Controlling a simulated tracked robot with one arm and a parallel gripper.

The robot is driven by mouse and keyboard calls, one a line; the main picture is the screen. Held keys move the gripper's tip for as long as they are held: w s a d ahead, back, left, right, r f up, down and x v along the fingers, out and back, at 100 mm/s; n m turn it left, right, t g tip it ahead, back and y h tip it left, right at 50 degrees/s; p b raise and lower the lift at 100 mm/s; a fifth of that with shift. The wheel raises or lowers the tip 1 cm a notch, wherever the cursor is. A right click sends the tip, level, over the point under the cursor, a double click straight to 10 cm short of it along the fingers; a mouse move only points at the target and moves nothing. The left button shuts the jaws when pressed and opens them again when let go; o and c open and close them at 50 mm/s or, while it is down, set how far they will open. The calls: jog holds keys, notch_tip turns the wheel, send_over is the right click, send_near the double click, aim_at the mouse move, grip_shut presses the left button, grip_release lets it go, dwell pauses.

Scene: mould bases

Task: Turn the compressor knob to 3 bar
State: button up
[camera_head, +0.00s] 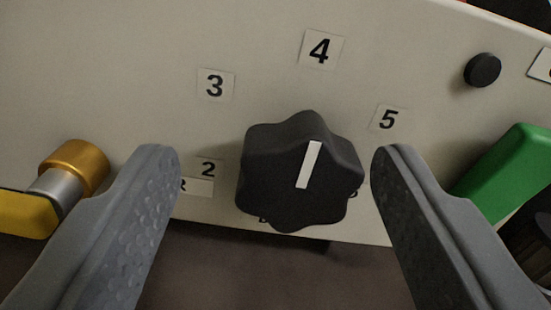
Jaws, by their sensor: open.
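The black lobed compressor knob (299,180) sits on a pale panel (130,80) in the head camera view. Its white pointer line (309,165) points up and slightly right, toward the label 4 (320,50). The label 3 (215,85) is up and left of the knob, the label 2 (208,168) is at its left, and the label 5 (388,119) is at upper right. Another label at the knob's lower right is partly hidden. My gripper (271,165) is open, with one finger on each side of the knob and visible gaps to both.
A brass and silver fitting with a yellow part (75,168) is at the left. A green block (506,172) stands right of my right finger. A small black round button (482,70) is at upper right. Below the panel's lower edge is a dark brown area.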

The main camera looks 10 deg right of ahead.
jog(key=shift+d, duration=0.3)
jog(key=c, duration=1)
jog(key=shift+a, duration=0.1)
jog(key=shift+r, duration=0.1)
jog(key=shift+n+p, duration=0.5)
jog(key=shift+n, duration=0.2)
jog(key=n, duration=0.7)
jog(key=shift+s+f, duration=0.1)
jog(key=shift+f, duration=0.1)
jog(key=shift+a+n, duration=0.1)
jog(key=shift+n, duration=1.5)
jog(key=shift+f, duration=0.1)
